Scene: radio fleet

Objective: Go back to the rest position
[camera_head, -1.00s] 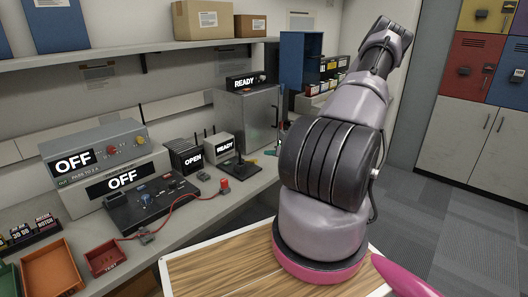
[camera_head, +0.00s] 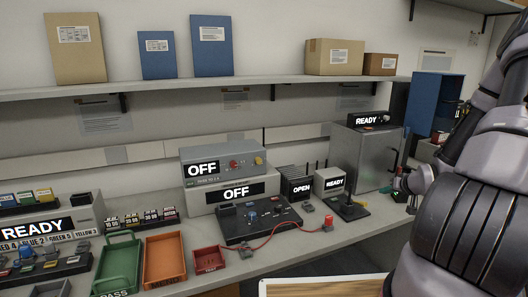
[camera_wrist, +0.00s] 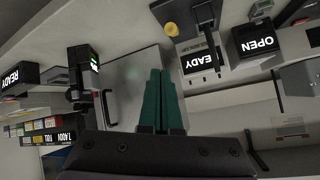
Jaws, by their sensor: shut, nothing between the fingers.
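My gripper (camera_wrist: 162,102) shows in the wrist view as two dark green fingers pressed together, with nothing between them. Its dark palm fills the lower middle of that view. The fingers point toward a grey metal cabinet (camera_wrist: 130,85) and touch nothing that I can see. The wrist view is turned nearly upside down. In the head view my arm rises along the right edge, and its upper part runs out of the picture. I cannot make out the fingers there. The grey cabinet (camera_head: 362,155) stands on the counter just left of my arm.
The counter holds two OFF units (camera_head: 235,192), a black control panel (camera_head: 245,222) with a red cable, and OPEN (camera_head: 298,188) and READY (camera_head: 330,184) boxes. Green (camera_head: 118,268), orange (camera_head: 164,262) and small red (camera_head: 208,260) trays lie at the front. A shelf (camera_head: 250,84) runs above.

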